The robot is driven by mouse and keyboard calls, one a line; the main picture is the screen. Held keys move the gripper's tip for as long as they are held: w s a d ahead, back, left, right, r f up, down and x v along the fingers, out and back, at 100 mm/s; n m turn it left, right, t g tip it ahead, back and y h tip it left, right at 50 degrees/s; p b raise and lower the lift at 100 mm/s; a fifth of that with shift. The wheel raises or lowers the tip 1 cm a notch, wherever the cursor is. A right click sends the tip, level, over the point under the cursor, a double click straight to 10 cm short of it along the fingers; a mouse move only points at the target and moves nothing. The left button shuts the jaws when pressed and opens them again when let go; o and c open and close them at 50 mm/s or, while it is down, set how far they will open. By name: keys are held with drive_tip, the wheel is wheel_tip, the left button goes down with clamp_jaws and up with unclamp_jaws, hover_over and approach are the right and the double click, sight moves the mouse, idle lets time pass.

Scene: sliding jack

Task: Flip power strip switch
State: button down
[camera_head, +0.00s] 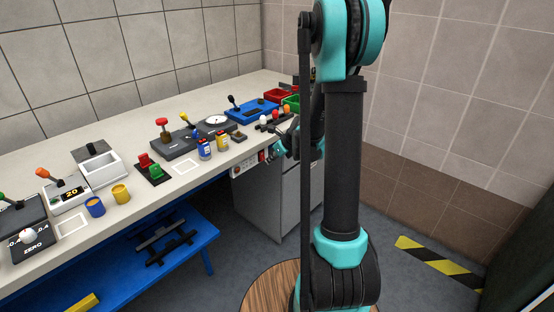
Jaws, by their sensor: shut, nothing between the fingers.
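A whitish strip that looks like the power strip (243,168) is fixed at the front edge of the bench, with dark round sockets on its face. A small red part (262,156), apparently its switch, shows at the strip's right end. My gripper (271,157) is in front of the bench edge, close to the red part. Its fingers are shut and empty. Whether they touch the switch is too small to tell. The switch's position cannot be made out, and my arm hides part of the area to the right.
The bench (140,135) holds several lever boxes, blue and yellow cups and cans, and a blue device (252,110). Red and green bins (282,95) stand at its far end. A grey cabinet (270,205) is below the strip. A blue shelf (165,245) is at lower left.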

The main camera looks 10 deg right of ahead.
drive_tip(key=shift+w+a+f, duration=0.1)
drive_tip(key=shift+w+a, duration=0.45)
drive_tip(key=shift+w, duration=0.2)
drive_tip(key=shift+w+a+f, duration=0.15)
drive_tip(key=shift+w, duration=0.1)
drive_tip(key=shift+r, duration=0.85)
